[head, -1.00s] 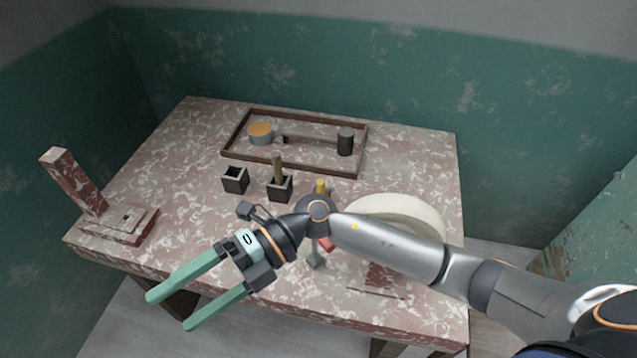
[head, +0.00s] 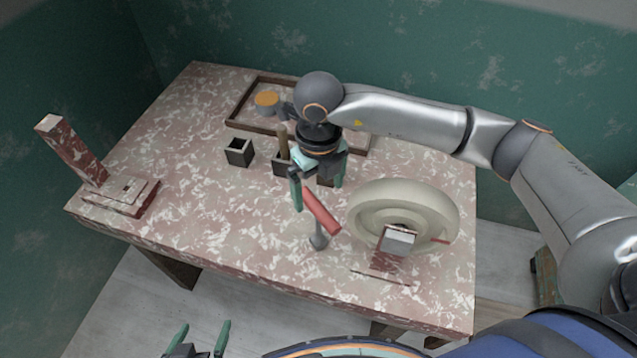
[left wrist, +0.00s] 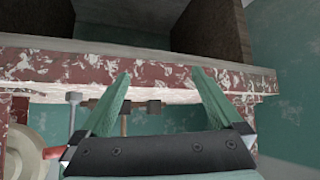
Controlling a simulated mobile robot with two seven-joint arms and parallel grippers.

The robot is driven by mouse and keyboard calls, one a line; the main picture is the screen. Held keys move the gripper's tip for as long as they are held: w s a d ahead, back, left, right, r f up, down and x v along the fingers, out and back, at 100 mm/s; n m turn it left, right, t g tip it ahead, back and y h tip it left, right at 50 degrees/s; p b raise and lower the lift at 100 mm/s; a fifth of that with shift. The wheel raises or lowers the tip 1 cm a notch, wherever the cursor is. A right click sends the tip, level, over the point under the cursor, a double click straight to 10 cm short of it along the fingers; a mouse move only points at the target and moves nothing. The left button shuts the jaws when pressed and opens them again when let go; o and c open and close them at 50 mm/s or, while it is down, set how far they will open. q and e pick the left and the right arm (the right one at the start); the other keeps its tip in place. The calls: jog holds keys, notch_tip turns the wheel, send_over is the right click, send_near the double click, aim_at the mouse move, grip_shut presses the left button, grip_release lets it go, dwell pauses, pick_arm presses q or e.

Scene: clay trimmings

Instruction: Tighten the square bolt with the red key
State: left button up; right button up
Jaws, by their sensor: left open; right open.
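The red key (head: 322,212) has a red bar handle over a grey shaft and foot (head: 318,240), near the middle of the table. My right gripper (head: 318,198) is open, pointing down at the key's far end; one finger is close beside the red handle. I cannot tell whether they touch. My left gripper (head: 205,326) is open and empty in front of the table, at the bottom of the head view; its spread fingers also show in the left wrist view (left wrist: 161,78). A small square piece (head: 130,187), possibly the square bolt, sits on the base of the left fixture.
A pale wheel (head: 365,215) with a grey block (head: 398,239) stands right of the key. A dark open box (head: 239,152) and a holder with a wooden handle (head: 282,140) stand behind. A wooden-rimmed tray (head: 240,103) lies at the back. The left-centre tabletop is clear.

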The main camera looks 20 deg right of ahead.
aim_at(319, 207)
notch_tip(319, 207, down, 7)
jog(key=b, duration=0.4)
jog(key=shift+r, duration=0.2)
jog(key=shift+f+b, duration=0.55)
jog(key=shift+b, duration=0.2)
grip_shut()
